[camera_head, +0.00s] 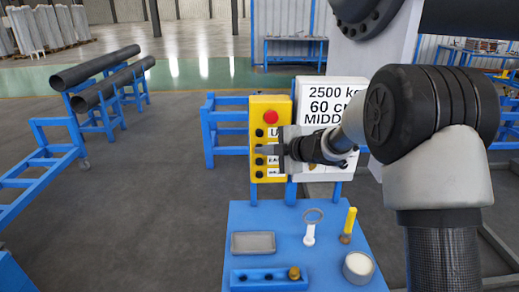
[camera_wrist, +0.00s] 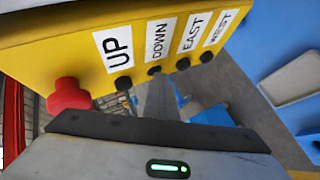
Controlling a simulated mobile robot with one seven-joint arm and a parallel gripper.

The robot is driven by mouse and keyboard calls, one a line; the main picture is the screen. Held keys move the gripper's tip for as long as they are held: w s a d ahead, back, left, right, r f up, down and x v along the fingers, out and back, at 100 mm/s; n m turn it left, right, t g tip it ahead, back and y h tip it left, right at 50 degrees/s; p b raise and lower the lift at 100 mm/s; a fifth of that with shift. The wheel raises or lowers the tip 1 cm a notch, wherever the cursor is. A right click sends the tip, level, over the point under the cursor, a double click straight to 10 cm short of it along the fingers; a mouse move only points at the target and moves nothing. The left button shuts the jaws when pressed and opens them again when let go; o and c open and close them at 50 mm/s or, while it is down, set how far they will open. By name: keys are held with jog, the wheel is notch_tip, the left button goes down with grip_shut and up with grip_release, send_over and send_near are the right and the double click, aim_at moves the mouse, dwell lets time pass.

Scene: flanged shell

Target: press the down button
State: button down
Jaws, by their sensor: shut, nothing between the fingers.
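The yellow control box (camera_head: 270,170) hangs upright in the middle of the head view, and its face (camera_wrist: 80,35) fills the upper left of the wrist view. It has a red button (camera_wrist: 68,95) and black buttons labelled UP (camera_wrist: 123,83), DOWN (camera_wrist: 154,70), EAST (camera_wrist: 183,63) and WEST (camera_wrist: 206,57). My gripper (camera_head: 262,149) is in front of the box, its shut fingers (camera_wrist: 157,84) empty and pointing at the DOWN button. The tips line up with that button. I cannot tell whether they touch it. In the head view the gripper hides the DOWN label.
A white sign (camera_head: 330,92) stands right behind the box. Below is a blue table (camera_head: 240,215) with a grey tray (camera_head: 253,243), a yellow-handled tool (camera_head: 349,222), a ring-shaped item (camera_head: 310,230) and a round container (camera_head: 358,266). Dark pipes (camera_head: 95,68) lie on blue stands at left.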

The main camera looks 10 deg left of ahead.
jog(key=shift+w+d+r, duration=0.1)
jog(key=shift+w+r, duration=0.25)
jog(key=shift+s+f, duration=0.1)
jog(key=shift+s, duration=0.05)
dwell(0.3)
jog(key=shift+s+d+f, duration=0.1)
jog(key=shift+s+d, duration=0.1)
jog(key=shift+s, duration=0.2)
jog(key=shift+s+f+b, duration=0.1)
jog(key=shift+b, duration=0.2)
jog(key=s+d+b, duration=0.1)
jog(key=s+b, duration=0.1)
jog(key=s, duration=0.4)
jog(key=shift+d, duration=0.15)
jog(key=shift+d+f, duration=0.1)
